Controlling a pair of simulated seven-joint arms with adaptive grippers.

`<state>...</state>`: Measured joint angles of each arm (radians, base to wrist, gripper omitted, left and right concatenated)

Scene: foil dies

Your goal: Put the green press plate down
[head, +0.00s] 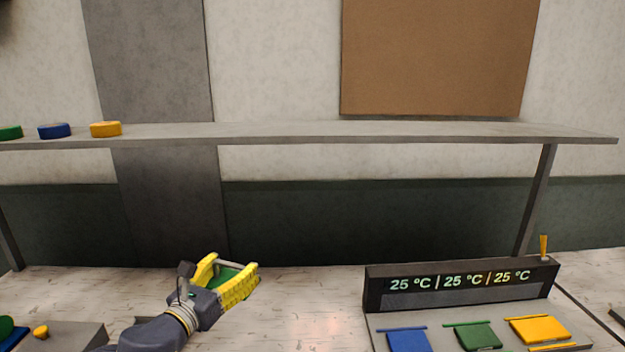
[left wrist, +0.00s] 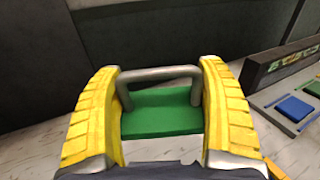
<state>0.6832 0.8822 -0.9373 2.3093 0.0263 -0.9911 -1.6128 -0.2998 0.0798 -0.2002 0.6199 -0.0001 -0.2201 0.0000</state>
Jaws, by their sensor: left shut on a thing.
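My left gripper (head: 236,274) is shut on the green press plate (head: 226,272), which shows between its yellow fingers in the head view. In the left wrist view the plate (left wrist: 162,118) is a green slab with a grey bar handle (left wrist: 158,73) arching over it, a finger of the left gripper (left wrist: 160,100) on each side. I cannot tell whether the plate touches the table or hangs above it. My right gripper is not in view.
A dark station (head: 460,284) reading 25 °C three times stands at right, with blue (head: 409,341), green (head: 479,336) and yellow (head: 539,329) panels before it. A grey shelf (head: 350,131) with coloured discs spans the back. The table between gripper and station (head: 315,310) is clear.

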